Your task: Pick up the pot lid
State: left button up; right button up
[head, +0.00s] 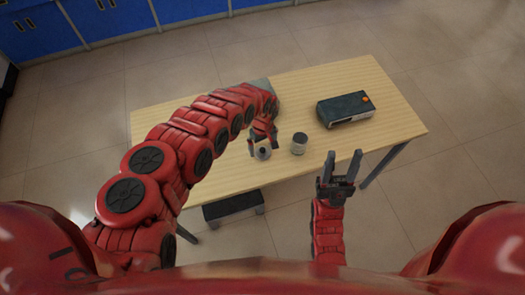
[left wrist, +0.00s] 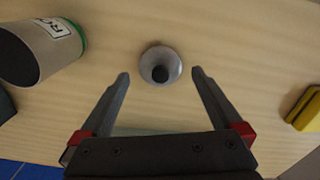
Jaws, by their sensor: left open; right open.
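The pot lid (head: 264,154) is a small round grey disc with a black knob, lying on the wooden table near its front edge. In the left wrist view the pot lid (left wrist: 148,58) lies just beyond and between the fingertips. My left gripper (head: 263,148) is open and points down over the lid, with nothing held; its spread fingers also show in the left wrist view (left wrist: 160,73). I cannot tell how far above the table the fingertips are. My right gripper (head: 343,156) is open and empty, in front of the table's front edge.
A labelled can (head: 299,146) stands just right of the lid. A dark box with an orange knob (head: 345,107) sits further right on the table (head: 395,118). A yellow block (left wrist: 306,109) lies at the right of the left wrist view. Blue cabinets (head: 35,30) stand behind.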

pick_arm(q)
jog(key=shift+d+f, duration=0.15)
jog(key=shift+f, duration=0.75)
jog(key=shift+a+f, duration=0.2)
jog(key=shift+f, duration=0.15)
jog(key=c, duration=1.3)
jog(key=shift+o, duration=0.2)
jog(key=shift+d+r, duration=0.1)
jog(key=shift+r, duration=0.05)
